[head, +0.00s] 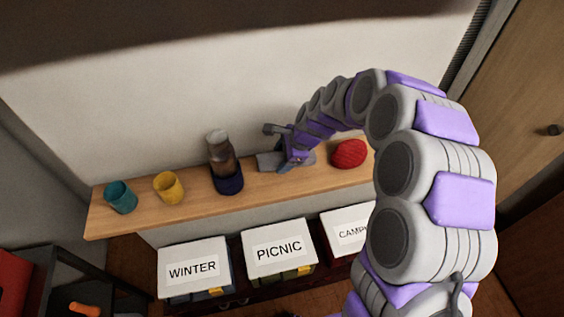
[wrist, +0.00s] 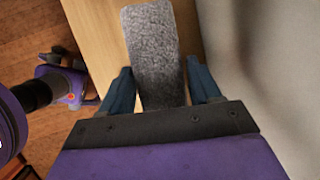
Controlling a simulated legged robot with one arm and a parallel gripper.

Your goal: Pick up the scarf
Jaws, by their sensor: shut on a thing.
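The scarf is a grey, fuzzy, folded strip (wrist: 150,45) over the wooden shelf in the wrist view. It runs lengthwise between the two blue fingers of my gripper (wrist: 160,70), which is shut on it. In the head view my gripper (head: 289,158) is low at the shelf, between the bottle and a red item. A grey flat piece (head: 270,161) beside it there appears to be the scarf, partly hidden by the gripper. I cannot tell whether the scarf touches the shelf.
The wooden shelf (head: 110,225) also holds a teal cup (head: 120,197), a yellow mug (head: 168,187), a dark bottle (head: 222,155) in a blue base and a red rounded item (head: 349,153). Bins labelled WINTER (head: 193,255), PICNIC (head: 278,235) and a partly hidden third (head: 346,220) stand below. A wall is behind.

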